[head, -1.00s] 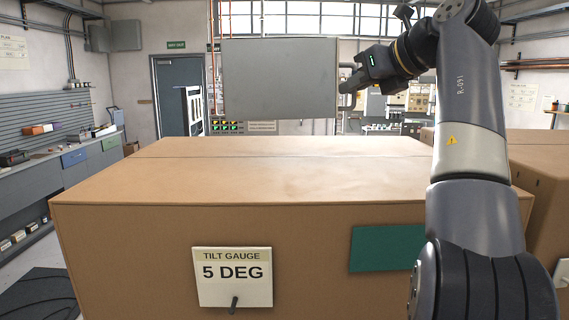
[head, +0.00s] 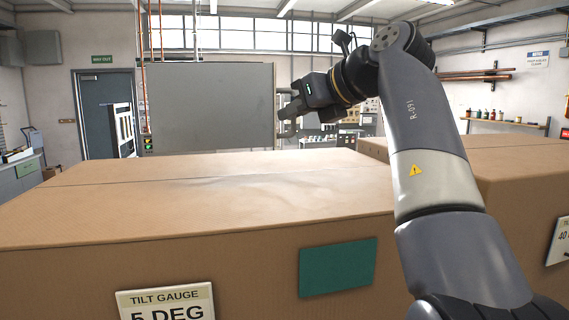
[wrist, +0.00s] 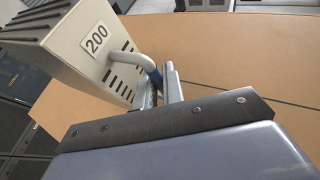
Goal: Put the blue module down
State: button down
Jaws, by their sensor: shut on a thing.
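My gripper (head: 287,108) is shut on the handle (wrist: 146,68) of a large module (head: 210,105). The module shows a plain grey face in the head view, not a blue one. The module hangs to the left of my gripper, raised off the brown box top. I cannot tell how high it is or whether it is over the far edge.
A wide brown box (head: 200,195) fills the foreground, with a green patch (head: 338,267) and a tilt gauge sign (head: 167,302) on its front. Another brown box (head: 515,180) stands at the right. The near box's top is bare. A door (head: 106,112) is at the back left.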

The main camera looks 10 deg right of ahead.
jog(key=shift+f+b, duration=1)
jog(key=shift+f, duration=2.65)
jog(key=c, duration=1.5)
grip_release()
jog(key=shift+f, duration=0.15)
jog(key=v, duration=1.2)
jog(key=shift+s+b, duration=0.1)
jog(key=shift+b, duration=0.25)
